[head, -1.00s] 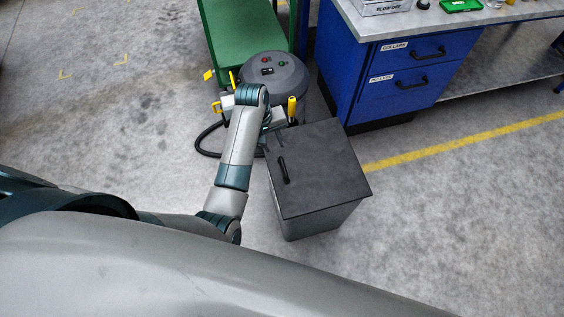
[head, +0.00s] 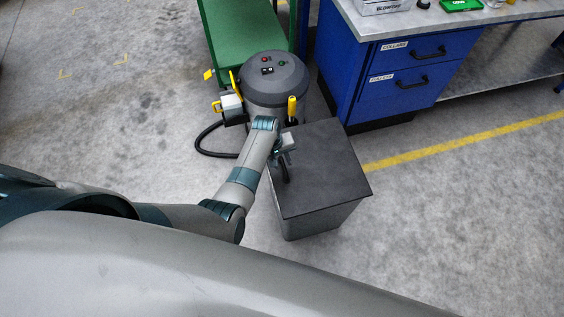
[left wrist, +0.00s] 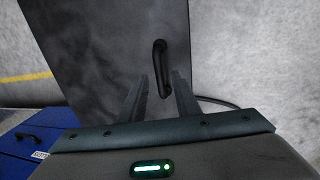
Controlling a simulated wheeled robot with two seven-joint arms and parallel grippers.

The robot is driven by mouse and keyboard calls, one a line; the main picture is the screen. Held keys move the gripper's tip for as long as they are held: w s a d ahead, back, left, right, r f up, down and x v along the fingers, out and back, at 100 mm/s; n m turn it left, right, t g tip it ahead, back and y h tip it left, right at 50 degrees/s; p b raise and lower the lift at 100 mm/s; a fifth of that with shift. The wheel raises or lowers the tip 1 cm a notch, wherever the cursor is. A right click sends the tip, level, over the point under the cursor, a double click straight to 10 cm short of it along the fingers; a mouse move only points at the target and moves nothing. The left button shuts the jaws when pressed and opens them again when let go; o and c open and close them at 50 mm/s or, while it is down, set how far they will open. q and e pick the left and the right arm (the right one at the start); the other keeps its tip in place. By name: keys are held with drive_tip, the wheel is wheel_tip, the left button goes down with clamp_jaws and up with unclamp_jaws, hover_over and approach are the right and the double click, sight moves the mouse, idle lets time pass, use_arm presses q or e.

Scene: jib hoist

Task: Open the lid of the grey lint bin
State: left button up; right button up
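The grey lint bin (head: 318,222) stands on the floor with its dark flat lid (head: 325,170) shut. A black bar handle (head: 285,172) sits near the lid's left edge; my left gripper partly covers it in the head view. The handle also shows whole in the left wrist view (left wrist: 161,68). My left gripper (head: 286,148) is over the lid's left part, close to the handle. In the left wrist view its two fingers (left wrist: 159,88) are apart, with the handle seen between and beyond their tips. Contact with the handle cannot be told. My right gripper is not in view.
A round grey vacuum (head: 276,78) with a black hose (head: 205,140) stands behind the bin. A blue drawer bench (head: 395,85) is at the back right, a green stand (head: 240,35) behind. The floor right of the bin is clear.

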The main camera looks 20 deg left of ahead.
use_arm(q)
drive_tip(key=shift+f, duration=0.45)
clamp_jaws()
drive_tip(key=shift+w+r, duration=0.1)
drive_tip(key=shift+r, duration=0.05)
